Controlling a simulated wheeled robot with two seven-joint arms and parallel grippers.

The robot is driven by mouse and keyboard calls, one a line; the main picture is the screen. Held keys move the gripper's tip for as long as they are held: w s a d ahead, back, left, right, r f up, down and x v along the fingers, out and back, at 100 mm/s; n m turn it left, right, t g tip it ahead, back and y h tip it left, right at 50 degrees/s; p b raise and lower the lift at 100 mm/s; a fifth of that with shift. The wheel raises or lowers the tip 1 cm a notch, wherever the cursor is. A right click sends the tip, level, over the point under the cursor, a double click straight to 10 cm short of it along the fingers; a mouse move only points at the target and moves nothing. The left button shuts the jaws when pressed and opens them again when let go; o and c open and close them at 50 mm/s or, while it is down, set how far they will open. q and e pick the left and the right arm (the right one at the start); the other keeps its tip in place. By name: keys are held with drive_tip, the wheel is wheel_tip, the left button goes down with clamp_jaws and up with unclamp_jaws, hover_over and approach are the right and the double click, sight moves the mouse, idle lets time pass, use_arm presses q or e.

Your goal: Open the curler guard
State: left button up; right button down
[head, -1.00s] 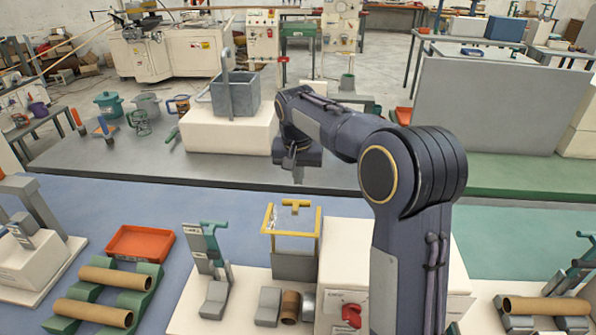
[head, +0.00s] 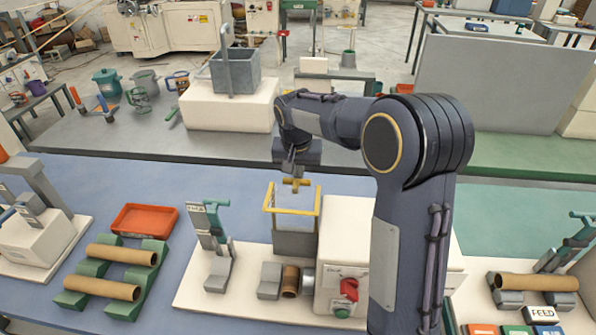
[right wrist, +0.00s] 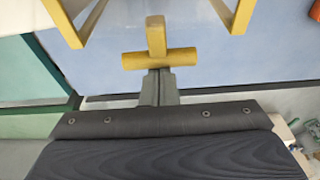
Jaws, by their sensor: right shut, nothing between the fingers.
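The curler guard is a yellow frame (head: 318,200) with a clear pane, standing above a grey block (head: 296,243) on the winder. A yellow T-shaped handle (head: 296,184) sticks out at its far side. My right gripper (head: 291,171) hangs just above this handle, with its fingers together and empty. In the right wrist view the shut fingertips (right wrist: 158,73) are right at the handle's crossbar (right wrist: 160,58); I cannot tell whether they touch. The frame's yellow bars (right wrist: 241,15) show at the top there. My left gripper is not in view.
A cream housing (head: 345,240) with a red knob (head: 348,288) stands right of the guard, partly behind my right arm. A brown tube (head: 290,280) lies in front. A green-handled lever (head: 212,218) stands to the left, beyond it an orange tray (head: 145,219).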

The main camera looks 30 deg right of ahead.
sight(297, 181)
drive_tip(key=s+b, duration=0.1)
drive_tip(key=s+a+t+h+b, duration=0.1)
drive_tip(key=b, duration=0.1)
drive_tip(key=shift+a+r+t+b, duration=0.15)
drive_tip(key=shift+a+t+b, duration=0.1)
drive_tip(key=shift+t+b, duration=0.05)
drive_tip(key=shift+s+a+r, duration=0.15)
drive_tip(key=shift+s+r, duration=0.15)
drive_tip(key=shift+r, duration=0.1)
